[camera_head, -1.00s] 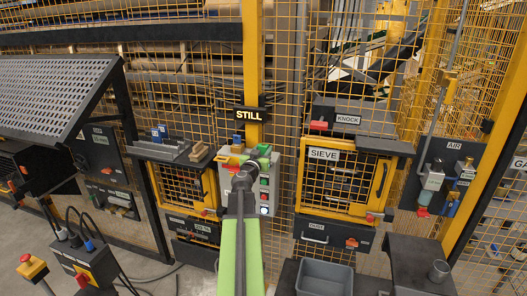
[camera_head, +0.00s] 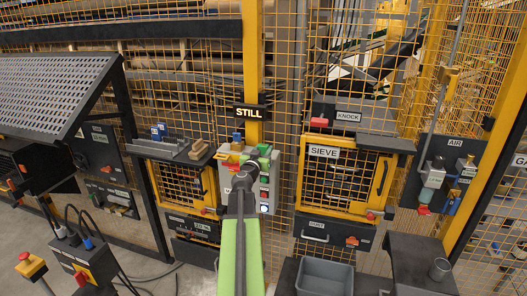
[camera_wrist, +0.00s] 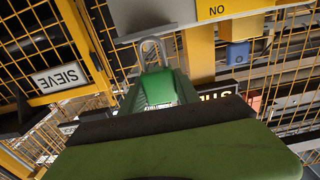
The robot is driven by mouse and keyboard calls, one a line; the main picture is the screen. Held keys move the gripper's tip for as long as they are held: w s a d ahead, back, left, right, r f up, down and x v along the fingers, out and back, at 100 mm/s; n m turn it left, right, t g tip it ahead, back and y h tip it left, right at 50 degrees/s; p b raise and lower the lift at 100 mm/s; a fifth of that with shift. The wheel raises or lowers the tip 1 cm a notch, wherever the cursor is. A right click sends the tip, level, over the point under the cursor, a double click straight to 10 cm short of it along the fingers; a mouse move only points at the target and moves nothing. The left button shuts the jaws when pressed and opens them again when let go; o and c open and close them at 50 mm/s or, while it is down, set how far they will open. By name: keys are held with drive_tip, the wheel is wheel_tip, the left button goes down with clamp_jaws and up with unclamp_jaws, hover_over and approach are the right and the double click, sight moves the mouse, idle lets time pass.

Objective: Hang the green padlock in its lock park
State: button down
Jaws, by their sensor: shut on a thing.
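The green padlock (camera_wrist: 158,88) is in the wrist view, its grey shackle rising in the picture to the lower edge of a grey plate (camera_wrist: 155,14). I cannot tell whether the shackle touches the plate. My gripper (camera_head: 250,165) is shut on the padlock's body; its dark pad and green part fill the bottom of the wrist view. In the head view my gripper is in front of the grey control box, and a small green patch (camera_head: 264,149) shows just beyond it. A lock park cannot be made out clearly; my arm hides part of the box.
The STILL sign (camera_head: 249,113) is above the grey control box (camera_head: 276,178). Yellow mesh guards and the SIEVE door (camera_head: 343,179) stand close at the right. A grey bin (camera_head: 325,277) is lower right.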

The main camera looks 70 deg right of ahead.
drive_tip(key=shift+f+b, duration=1.9)
drive_tip(key=shift+f, duration=0.05)
drive_tip(key=c, duration=0.8)
unclamp_jaws()
drive_tip(key=shift+a, duration=0.1)
